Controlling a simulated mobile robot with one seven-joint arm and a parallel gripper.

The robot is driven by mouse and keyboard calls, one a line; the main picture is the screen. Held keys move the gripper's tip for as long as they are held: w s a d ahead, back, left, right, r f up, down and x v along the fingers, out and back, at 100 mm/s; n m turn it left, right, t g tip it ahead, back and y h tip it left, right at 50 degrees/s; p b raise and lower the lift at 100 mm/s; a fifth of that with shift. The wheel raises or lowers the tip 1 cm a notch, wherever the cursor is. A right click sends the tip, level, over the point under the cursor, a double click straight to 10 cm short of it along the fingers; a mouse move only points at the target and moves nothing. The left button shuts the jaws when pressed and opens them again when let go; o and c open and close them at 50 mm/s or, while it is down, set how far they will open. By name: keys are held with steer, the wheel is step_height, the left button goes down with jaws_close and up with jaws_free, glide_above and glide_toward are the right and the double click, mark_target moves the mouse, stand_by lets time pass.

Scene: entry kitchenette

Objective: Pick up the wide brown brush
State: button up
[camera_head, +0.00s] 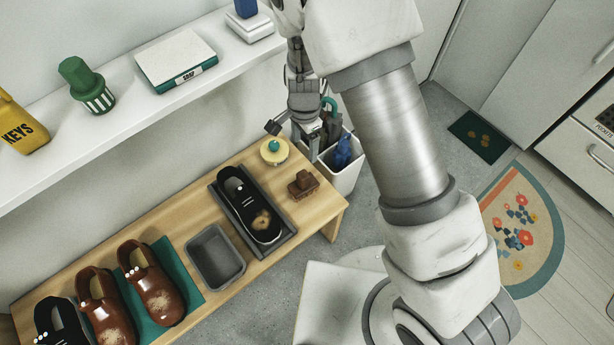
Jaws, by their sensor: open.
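A wide brown brush (303,184) with a raised handle lies on the wooden bench (190,220) near its right end. It is just right of a black shoe on a grey tray. My gripper (294,143) is above and beyond the brush, near the bench's back right corner. It is open and apart from the brush. Part of the gripper blends with the umbrella bin behind it.
A round yellow tin with a green knob (274,150) sits close by the gripper. A white bin with umbrellas (348,176) stands off the bench's right end. The black shoe (245,200), an empty grey box (214,257) and brown shoes (152,282) lie left. A white shelf (125,115) hangs above.

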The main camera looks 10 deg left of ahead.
mark_target(303, 174)
step_height(303, 174, down, 12)
steer(key=b, duration=0.3)
steer(key=shift+f+b, duration=0.15)
steer(key=shift+b, duration=0.25)
steer(key=f, duration=0.1)
steer(key=f+b, duration=0.1)
steer(key=f, duration=0.1)
steer(key=f+b, duration=0.1)
steer(key=f, duration=0.1)
steer(key=shift+s+a+f, duration=0.1)
steer(key=shift+s+a, duration=0.15)
steer(key=shift+s, duration=0.05)
jaws_close()
